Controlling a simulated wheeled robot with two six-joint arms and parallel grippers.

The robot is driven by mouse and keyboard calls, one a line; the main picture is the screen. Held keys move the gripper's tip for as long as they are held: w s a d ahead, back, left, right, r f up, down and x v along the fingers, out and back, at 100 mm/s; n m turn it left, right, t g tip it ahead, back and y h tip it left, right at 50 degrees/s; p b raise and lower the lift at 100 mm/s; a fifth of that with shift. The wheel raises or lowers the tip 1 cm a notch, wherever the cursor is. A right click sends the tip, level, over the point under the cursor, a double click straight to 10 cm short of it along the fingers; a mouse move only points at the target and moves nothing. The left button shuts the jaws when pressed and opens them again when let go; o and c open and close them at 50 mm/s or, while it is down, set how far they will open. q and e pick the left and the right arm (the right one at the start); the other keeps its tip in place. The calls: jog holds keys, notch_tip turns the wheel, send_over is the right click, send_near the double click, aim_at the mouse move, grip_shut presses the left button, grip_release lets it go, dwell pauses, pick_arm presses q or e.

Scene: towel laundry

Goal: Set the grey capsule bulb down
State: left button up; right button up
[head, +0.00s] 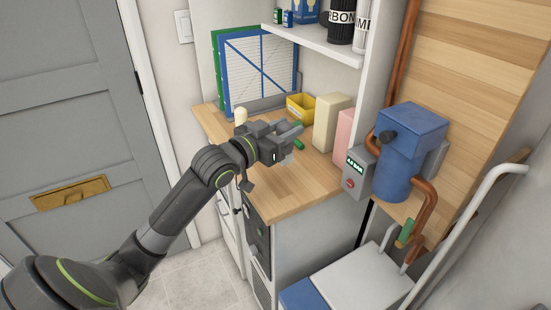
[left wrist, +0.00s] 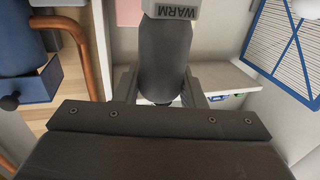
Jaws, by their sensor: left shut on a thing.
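My left gripper (head: 284,138) is over the wooden counter (head: 275,193) in the head view. In the left wrist view its two fingers are shut on the grey capsule bulb (left wrist: 165,58), a dark rounded body with a lighter grey end marked WARM. The fingers hold the bulb by its sides, and its lower part in that picture is partly hidden by the gripper. In the head view I cannot clearly make out the bulb against the gripper. My right gripper is in neither view.
A cream rounded object (head: 240,117) and a green piece (head: 298,144) show beside the gripper. Behind are a yellow bin (head: 300,107), a cream block (head: 328,125), a pink block (head: 344,130) and a blue-framed panel (head: 258,75). The counter's front part is clear. A blue machine (head: 408,140) stands right.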

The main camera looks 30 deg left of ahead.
pick_arm(q)
jog(key=f, duration=0.4)
jog(key=shift+s+f, duration=0.2)
jog(key=shift+f, duration=0.4)
notch_tip(320, 180, down, 4)
jog(key=shift+r+b, duration=0.15)
jog(key=shift+b, duration=0.25)
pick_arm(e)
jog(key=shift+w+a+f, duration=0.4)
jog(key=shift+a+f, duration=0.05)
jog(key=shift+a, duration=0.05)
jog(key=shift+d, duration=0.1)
pick_arm(q)
jog(key=o, duration=1)
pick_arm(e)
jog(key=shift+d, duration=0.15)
